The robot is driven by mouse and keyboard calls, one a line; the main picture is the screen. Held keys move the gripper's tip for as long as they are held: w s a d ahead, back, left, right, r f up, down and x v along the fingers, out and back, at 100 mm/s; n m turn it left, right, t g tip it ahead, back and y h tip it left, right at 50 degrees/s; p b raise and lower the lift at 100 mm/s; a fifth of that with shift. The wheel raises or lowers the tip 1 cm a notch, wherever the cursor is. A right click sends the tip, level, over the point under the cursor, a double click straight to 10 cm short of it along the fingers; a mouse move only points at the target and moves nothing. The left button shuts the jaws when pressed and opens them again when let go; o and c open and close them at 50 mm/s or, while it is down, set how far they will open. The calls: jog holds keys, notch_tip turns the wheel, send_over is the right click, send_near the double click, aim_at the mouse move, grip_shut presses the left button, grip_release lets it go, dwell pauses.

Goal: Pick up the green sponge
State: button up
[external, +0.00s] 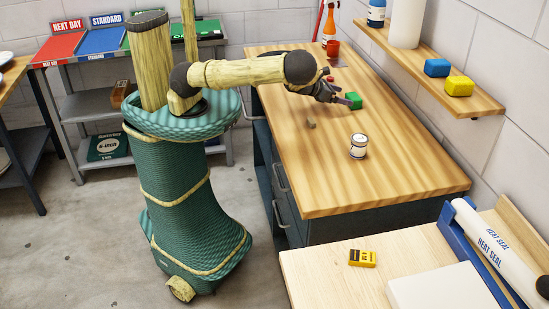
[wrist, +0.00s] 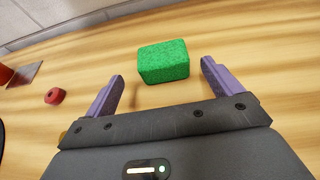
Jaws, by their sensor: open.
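The green sponge (external: 354,101) is a small block lying on the wooden bench top. In the wrist view the sponge (wrist: 163,61) lies just beyond the fingertips, between the lines of the two fingers. My gripper (external: 345,100) is close beside it in the external view. In the wrist view my gripper (wrist: 160,70) has its two purple fingers spread wide apart with nothing between them. I cannot tell the exact height of the fingers above the bench.
A small red object (wrist: 55,96) lies left of my fingers. A wall shelf (external: 420,68) holds blue and yellow sponges.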

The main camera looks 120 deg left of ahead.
aim_at(352, 95)
jog(key=shift+w+a+f, duration=0.1)
jog(key=shift+w+a, duration=0.05)
jog(key=shift+p+x, duration=0.75)
jog(key=shift+x, duration=1.85)
jog(key=shift+w, duration=0.15)
jog(key=c, duration=1)
jog(key=shift+c, duration=0.2)
